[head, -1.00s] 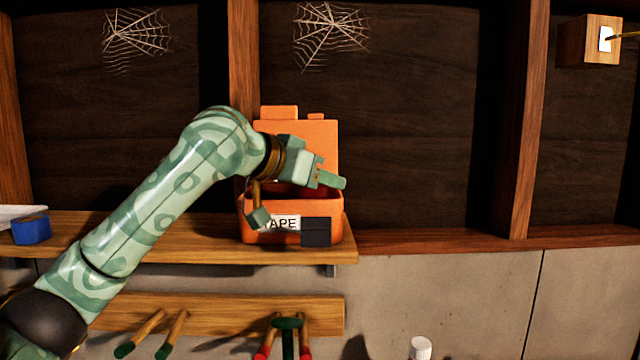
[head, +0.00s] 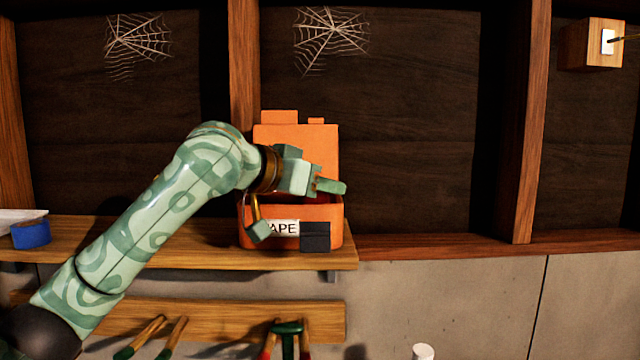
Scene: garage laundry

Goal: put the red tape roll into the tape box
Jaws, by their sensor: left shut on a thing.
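The tape box (head: 325,213) is an orange case with its lid (head: 297,140) standing open at the back. It sits at the right end of the wooden shelf, with a partly covered "TAPE" label and a dark latch on its front. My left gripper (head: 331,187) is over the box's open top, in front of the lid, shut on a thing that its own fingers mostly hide. Only a little dark red shows just below the fingers, consistent with the red tape roll. No other red roll is in sight. My right gripper is out of view.
A blue roll (head: 31,233) lies at the shelf's left end near a white object. The shelf (head: 190,250) is otherwise mostly clear. Tools with red and green handles hang on a lower rail (head: 230,320). A wooden post (head: 243,60) rises behind the box.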

